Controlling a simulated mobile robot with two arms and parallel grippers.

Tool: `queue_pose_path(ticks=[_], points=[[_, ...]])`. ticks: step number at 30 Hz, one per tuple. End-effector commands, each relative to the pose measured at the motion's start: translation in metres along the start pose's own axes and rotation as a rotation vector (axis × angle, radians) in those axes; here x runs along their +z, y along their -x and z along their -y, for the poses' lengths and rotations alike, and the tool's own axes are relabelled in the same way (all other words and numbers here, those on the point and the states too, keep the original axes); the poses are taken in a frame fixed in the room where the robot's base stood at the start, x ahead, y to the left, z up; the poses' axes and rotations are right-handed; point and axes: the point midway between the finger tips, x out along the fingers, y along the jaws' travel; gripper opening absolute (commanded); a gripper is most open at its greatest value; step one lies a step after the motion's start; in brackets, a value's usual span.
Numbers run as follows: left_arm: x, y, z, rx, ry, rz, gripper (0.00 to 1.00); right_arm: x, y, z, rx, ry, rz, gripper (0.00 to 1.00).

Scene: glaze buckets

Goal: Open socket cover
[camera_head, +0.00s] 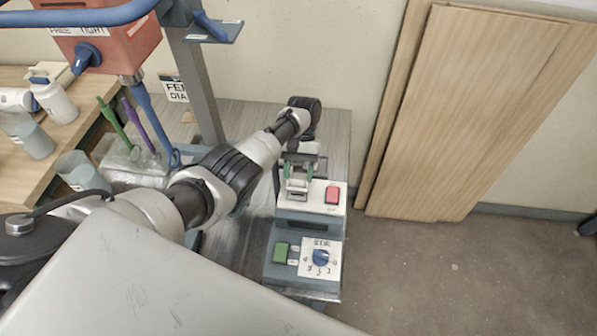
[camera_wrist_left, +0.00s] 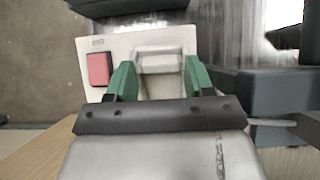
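The socket cover (camera_head: 297,188) is a small pale flap on the white top panel of a grey control box, left of a red button (camera_head: 332,194). In the left wrist view the cover (camera_wrist_left: 160,62) looks closed, lying flat on the panel. My left gripper (camera_head: 299,171) is over the cover from behind. Its green fingertips (camera_wrist_left: 160,77) are spread apart, one on each side of the cover. I cannot tell whether they touch it. In the head view the gripper partly hides the cover. My right gripper is not in view.
The box front has a green button (camera_head: 281,252) and a blue STIR dial (camera_head: 320,257). At left are a wooden table (camera_head: 12,78), beakers and brushes in a holder (camera_head: 131,161). An orange box (camera_head: 103,45) hangs above.

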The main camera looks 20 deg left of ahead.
Motion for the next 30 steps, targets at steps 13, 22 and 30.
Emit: queue_pose_path(ticks=[13,22,30], points=[[-0.001,0.004,0.0,0.0,0.0,-0.001,0.68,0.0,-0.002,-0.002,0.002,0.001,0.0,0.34],[-0.003,0.056,0.0,0.0,0.0,-0.004,0.68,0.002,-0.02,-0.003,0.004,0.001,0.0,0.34],[-0.002,0.097,0.0,0.0,0.0,-0.001,0.68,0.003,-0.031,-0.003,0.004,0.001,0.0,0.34]])
